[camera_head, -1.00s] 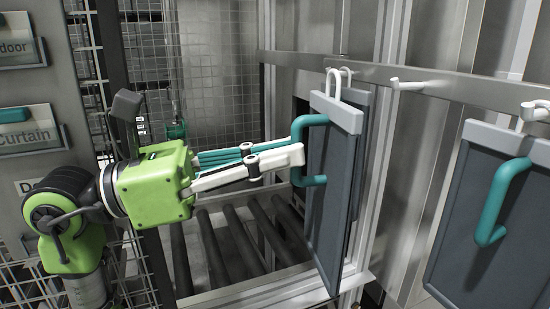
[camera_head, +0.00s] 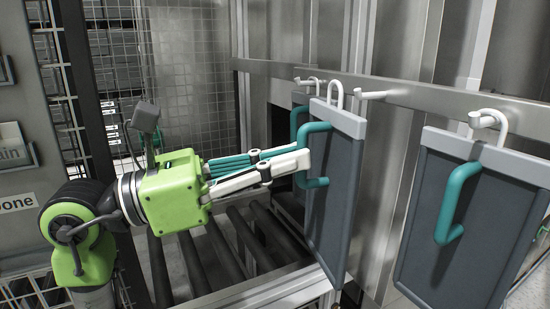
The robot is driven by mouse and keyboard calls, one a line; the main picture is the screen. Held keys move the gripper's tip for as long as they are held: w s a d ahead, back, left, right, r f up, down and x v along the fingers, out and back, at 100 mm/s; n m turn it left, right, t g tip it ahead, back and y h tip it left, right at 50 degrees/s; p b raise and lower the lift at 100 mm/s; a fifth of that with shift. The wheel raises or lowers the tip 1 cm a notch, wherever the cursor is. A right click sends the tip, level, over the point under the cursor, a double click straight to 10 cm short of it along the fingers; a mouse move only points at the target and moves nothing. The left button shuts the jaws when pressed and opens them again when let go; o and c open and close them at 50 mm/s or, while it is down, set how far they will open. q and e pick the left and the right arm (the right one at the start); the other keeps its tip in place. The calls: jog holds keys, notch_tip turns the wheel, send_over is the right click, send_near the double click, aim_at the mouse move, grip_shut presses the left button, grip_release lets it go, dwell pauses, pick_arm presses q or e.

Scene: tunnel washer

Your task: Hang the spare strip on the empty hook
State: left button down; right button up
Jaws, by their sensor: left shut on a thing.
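The spare strip (camera_head: 335,205) is a dark grey panel with a light top band, a teal handle (camera_head: 313,182) and a white loop (camera_head: 335,95) on top. My left gripper (camera_head: 300,163) is shut on the handle and holds the strip upright, in front of the rail. The empty hook (camera_head: 370,95) is a white peg on the rail, just right of the loop. The loop looks apart from it, though depth is hard to judge. My right gripper is not in view.
A metal rail (camera_head: 420,100) runs across the steel wall. A second strip (camera_head: 470,220) hangs from a peg (camera_head: 483,120) at the right. Another strip (camera_head: 299,98) hangs behind the held one, mostly hidden. Rollers (camera_head: 235,250) lie below my left arm.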

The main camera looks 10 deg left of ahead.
aim_at(325, 158)
pick_arm(q)
jog(key=x, duration=0.2)
jog(key=shift+w+d, duration=0.2)
jog(key=shift+w, duration=0.1)
jog(key=shift+w+p+x, duration=0.25)
jog(key=shift+p+x, duration=0.05)
jog(key=shift+x, duration=0.95)
jog(key=shift+w+d+f, duration=0.4)
jog(key=shift+d+f, duration=0.1)
jog(key=shift+f, duration=0.05)
jog(key=shift+w+d+f+b, duration=0.1)
jog(key=shift+d+f+b, duration=0.1)
jog(key=shift+b, duration=0.25)
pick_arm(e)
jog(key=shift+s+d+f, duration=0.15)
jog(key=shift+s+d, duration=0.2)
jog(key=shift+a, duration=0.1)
